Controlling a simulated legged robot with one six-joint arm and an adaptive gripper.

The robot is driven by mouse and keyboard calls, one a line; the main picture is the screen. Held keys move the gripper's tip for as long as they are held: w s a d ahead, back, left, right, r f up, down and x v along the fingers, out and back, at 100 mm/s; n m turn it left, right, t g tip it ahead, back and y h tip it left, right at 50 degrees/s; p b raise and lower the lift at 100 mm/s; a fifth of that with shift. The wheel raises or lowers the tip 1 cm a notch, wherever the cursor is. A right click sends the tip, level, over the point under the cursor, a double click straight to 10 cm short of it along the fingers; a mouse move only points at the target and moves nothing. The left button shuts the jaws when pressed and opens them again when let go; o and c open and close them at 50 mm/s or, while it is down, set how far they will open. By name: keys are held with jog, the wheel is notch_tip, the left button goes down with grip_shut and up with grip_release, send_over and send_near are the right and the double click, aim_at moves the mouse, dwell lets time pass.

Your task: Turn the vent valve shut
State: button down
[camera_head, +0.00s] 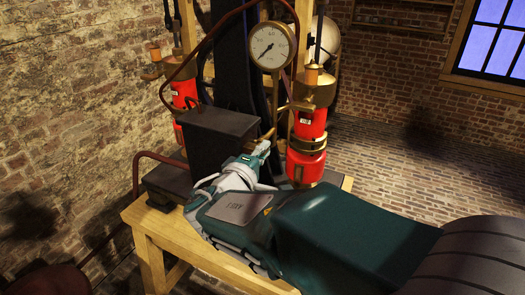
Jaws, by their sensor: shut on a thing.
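My gripper (264,148) is at the right side of a dark box (222,140) on the wooden table. Its jaws are closed around a small brass piece (270,133), which looks like the handle of the vent valve. Only a short brass end shows above the jaws, and the rest is hidden by my gripper. I cannot read how far the valve is turned. A round brass-rimmed gauge (270,46) with a white dial stands above it.
A red cylinder with brass fittings (308,142) stands close to the right of my gripper. A second red cylinder (185,92) is at the back left. Dark red hoses (165,158) run around the box. The wooden table's front edge (148,238) is at lower left.

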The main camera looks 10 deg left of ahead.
jog(key=shift+f, duration=0.3)
jog(key=c, duration=0.7)
grip_release()
jog(key=shift+r, duration=0.1)
jog(key=v, duration=1.2)
